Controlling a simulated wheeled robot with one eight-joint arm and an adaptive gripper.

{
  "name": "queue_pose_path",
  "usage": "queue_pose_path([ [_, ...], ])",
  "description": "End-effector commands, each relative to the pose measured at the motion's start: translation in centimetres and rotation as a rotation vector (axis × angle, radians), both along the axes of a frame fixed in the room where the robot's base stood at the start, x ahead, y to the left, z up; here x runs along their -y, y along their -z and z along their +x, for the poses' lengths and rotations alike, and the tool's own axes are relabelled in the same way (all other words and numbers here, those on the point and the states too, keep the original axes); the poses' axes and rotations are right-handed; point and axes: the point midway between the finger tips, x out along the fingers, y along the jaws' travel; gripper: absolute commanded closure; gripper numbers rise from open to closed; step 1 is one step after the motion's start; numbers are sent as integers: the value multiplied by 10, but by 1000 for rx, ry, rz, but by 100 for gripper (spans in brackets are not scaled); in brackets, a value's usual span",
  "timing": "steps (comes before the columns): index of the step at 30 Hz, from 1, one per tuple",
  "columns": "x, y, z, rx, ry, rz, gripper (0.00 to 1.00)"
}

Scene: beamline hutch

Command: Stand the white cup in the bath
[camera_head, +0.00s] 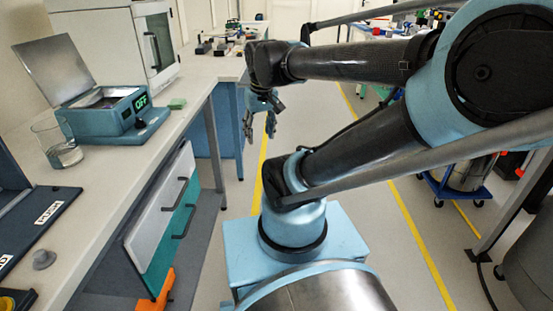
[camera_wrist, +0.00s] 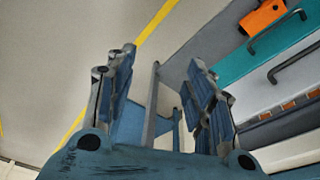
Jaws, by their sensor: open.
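The bath (camera_head: 100,112) is a teal box with a green-lit display on the bench at the left in the head view. Its metal lid (camera_head: 53,70) stands raised, and its top opening shows. I cannot make out a white cup in either view. My gripper (camera_head: 259,132) hangs beyond the bench's front edge, over the floor, to the right of the bath and apart from it. The wrist view also shows my gripper (camera_wrist: 160,62), with its two fingers spread and nothing between them.
A clear beaker (camera_head: 60,150) stands left of the bath. A small green block (camera_head: 177,103) lies right of it. A white cabinet (camera_head: 160,45) stands behind. Drawers with handles (camera_head: 170,205) are under the bench.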

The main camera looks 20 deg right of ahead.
Motion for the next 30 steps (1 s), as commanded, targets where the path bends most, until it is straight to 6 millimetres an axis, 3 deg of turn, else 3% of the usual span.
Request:
queue_pose_path([
  [3,25,34,-27,-6,80,-2,51],
  [10,41,71,-54,-14,158,-2,51],
  [27,43,75,-57,-15,168,-2,51],
  [30,43,80,-48,-27,167,-2,51],
])
